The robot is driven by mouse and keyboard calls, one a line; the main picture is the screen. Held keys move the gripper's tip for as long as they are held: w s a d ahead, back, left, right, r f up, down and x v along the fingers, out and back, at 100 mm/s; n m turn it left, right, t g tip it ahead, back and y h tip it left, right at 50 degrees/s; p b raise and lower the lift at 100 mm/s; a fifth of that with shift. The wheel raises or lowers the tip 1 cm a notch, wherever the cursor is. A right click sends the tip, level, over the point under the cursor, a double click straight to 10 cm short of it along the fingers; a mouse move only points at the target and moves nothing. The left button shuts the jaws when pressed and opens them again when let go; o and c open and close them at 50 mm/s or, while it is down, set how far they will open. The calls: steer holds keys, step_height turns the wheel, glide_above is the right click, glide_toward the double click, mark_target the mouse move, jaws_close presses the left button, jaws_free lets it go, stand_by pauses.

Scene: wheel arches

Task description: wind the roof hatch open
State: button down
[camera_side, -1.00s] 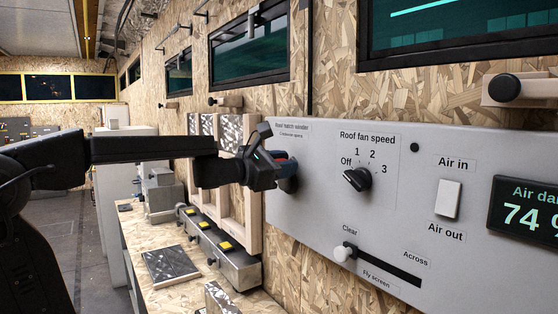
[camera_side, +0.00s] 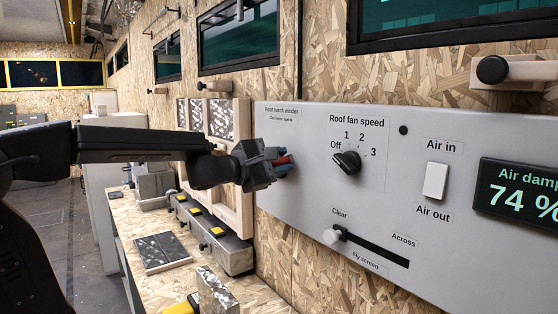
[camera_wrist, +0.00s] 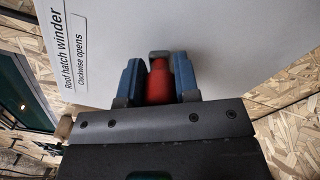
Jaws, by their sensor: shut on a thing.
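The roof hatch winder is on the left end of the grey wall panel (camera_side: 300,195), below a label (camera_side: 281,112) reading "Roof hatch winder, Clockwise opens". Its red knob (camera_wrist: 159,82) shows in the wrist view between the two blue fingers. My gripper (camera_side: 283,162) is at the panel's left part, its fingers shut on the red knob; the wrist view shows the gripper (camera_wrist: 159,85) with one finger on each side of it. A small dark grey piece shows at the knob's far end. The rest of the winder is hidden behind the fingers.
On the panel to the right are a fan speed dial (camera_side: 346,162), an air switch (camera_side: 436,181), a fly screen slider (camera_side: 333,237) and a damp display (camera_side: 522,193). Below is a wooden bench (camera_side: 155,284) with boxes and tiles.

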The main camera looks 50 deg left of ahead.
stand_by(0.3)
steer(key=c, duration=0.8)
jaws_free()
steer(key=shift+c, duration=0.2)
steer(key=s, duration=1.3)
steer(key=shift+s, duration=0.4)
